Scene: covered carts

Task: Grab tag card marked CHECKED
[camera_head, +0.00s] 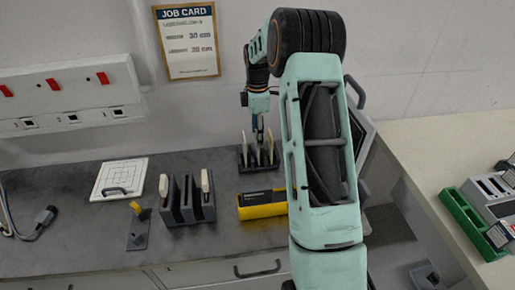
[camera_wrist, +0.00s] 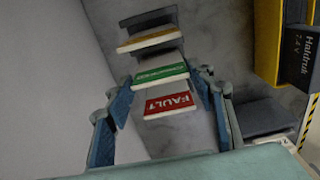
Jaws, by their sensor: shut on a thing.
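Three tag cards stand in a dark slotted rack (camera_head: 245,165) at the back of the bench. In the wrist view, one has a red FAULT label (camera_wrist: 170,102), the middle one a green label (camera_wrist: 160,74), and the far one an orange label (camera_wrist: 150,40). The green label's lettering is blurred, but its position and colour set it apart as the CHECKED card. My gripper (camera_head: 260,138) points down into the rack. Its fingers, seen in the wrist view (camera_wrist: 163,82), are shut on the green card's side edges. The FAULT card stands close in front.
A yellow and black Haldruk box (camera_head: 262,204) lies just in front of the rack. The wall is close behind.

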